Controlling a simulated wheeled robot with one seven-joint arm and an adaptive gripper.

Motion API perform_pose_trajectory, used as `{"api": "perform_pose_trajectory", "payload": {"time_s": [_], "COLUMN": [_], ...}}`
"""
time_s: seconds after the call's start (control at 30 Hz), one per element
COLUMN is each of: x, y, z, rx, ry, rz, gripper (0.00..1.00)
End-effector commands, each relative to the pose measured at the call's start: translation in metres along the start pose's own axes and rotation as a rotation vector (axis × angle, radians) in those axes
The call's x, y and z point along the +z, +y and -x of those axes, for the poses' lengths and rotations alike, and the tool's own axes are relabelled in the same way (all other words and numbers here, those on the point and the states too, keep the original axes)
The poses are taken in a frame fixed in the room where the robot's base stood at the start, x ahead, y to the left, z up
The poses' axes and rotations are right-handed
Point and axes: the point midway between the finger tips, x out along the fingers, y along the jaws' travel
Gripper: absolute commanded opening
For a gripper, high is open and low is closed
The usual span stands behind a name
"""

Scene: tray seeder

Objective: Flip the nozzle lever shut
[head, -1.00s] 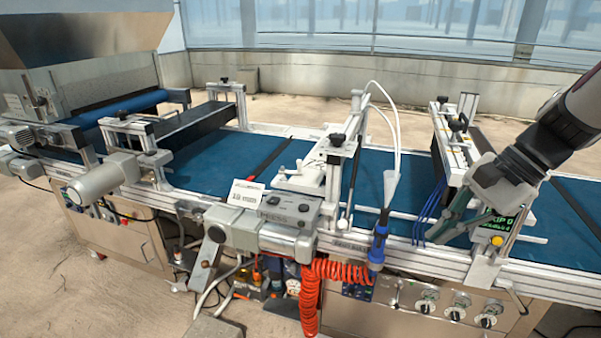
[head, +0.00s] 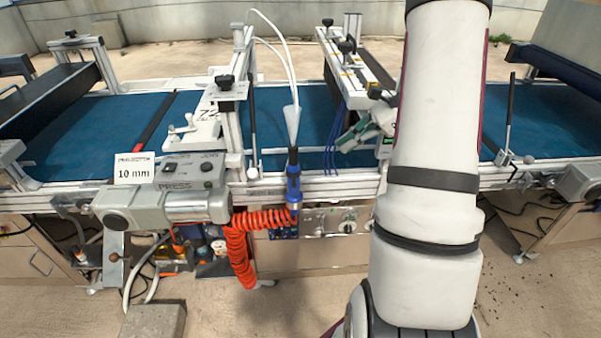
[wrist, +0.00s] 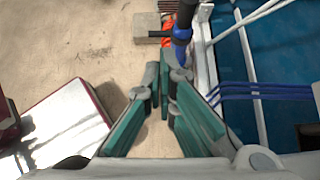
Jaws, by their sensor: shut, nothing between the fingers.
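The blue hand nozzle (head: 293,182) with a white cone on top stands upright at the conveyor's front rail. In the wrist view its blue body (wrist: 181,36) is just past my fingertips, at the top. I cannot make out a separate lever on it. Blue tubes (head: 333,140) hang from the white dosing bar (head: 352,70), beside my gripper. My gripper (head: 347,138) has green fingers and is right of the nozzle, apart from it, near the belt's front edge. In the wrist view my gripper (wrist: 162,78) is shut and empty.
An orange coiled hose (head: 240,245) hangs below the rail. A grey motor unit (head: 160,205) and a 10 mm sign (head: 134,169) stand left. A control panel with knobs (head: 335,220) is below the rail. A black-handled lever (head: 509,115) stands at right.

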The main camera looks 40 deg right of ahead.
Motion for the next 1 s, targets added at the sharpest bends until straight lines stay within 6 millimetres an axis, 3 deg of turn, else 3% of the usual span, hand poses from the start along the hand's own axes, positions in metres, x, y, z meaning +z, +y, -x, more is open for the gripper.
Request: {"api": "perform_pose_trajectory", "payload": {"time_s": [0.23, 0.37, 0.8, 1.0], "x": [0.001, 0.001, 0.001, 0.001], "y": [0.0, 0.001, 0.002, 0.001], "z": [-0.004, -0.018, -0.102, -0.129], "rx": [0.003, 0.004, 0.006, 0.004], "ry": [0.0, 0.0, 0.0, 0.001], "rz": [0.002, 0.003, 0.003, 0.003], "gripper": [0.0, 0.0, 0.0, 0.0]}}
